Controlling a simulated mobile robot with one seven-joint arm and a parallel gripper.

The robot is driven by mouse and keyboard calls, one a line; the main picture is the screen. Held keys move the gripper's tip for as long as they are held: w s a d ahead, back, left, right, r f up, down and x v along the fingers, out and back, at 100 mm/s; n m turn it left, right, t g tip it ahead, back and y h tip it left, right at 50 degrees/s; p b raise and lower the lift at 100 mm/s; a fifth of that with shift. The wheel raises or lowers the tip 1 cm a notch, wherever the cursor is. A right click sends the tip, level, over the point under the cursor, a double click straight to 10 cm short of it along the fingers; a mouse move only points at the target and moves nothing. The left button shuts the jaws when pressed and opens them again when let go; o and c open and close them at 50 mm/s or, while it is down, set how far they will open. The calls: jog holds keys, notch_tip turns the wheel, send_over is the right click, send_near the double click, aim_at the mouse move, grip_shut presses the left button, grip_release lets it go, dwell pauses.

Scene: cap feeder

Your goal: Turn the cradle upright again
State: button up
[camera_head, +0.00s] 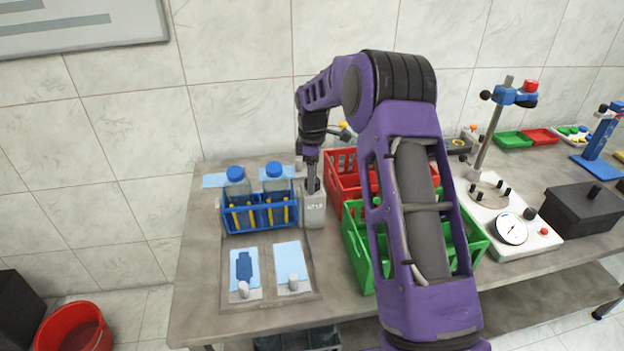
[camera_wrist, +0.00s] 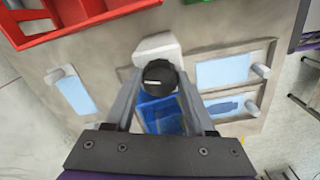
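The blue cradle (camera_head: 262,216) stands on the left of the table and holds two clear bottles with blue caps (camera_head: 236,173). The bottles look upright, and yellow strips show on the cradle's front. A pale grey block (camera_head: 314,211) stands at the cradle's right side. My gripper (camera_head: 311,182) reaches down at the top of this block. In the wrist view, a black round knob (camera_wrist: 160,78) with a white mark lies between my fingertips, which sit close against both its sides. Part of the blue cradle (camera_wrist: 158,112) shows below the knob, between the fingers.
Red (camera_head: 343,172) and green (camera_head: 357,232) crates stand right of the block, partly behind my arm. A recessed plate with two light blue cards (camera_head: 287,255) and pale pegs lies in front of the cradle. A white dial device (camera_head: 520,238) stands farther right.

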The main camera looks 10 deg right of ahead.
grip_shut()
jog(key=n, duration=0.3)
jog(key=o, duration=1)
grip_release()
jog(key=shift+r, duration=3.55)
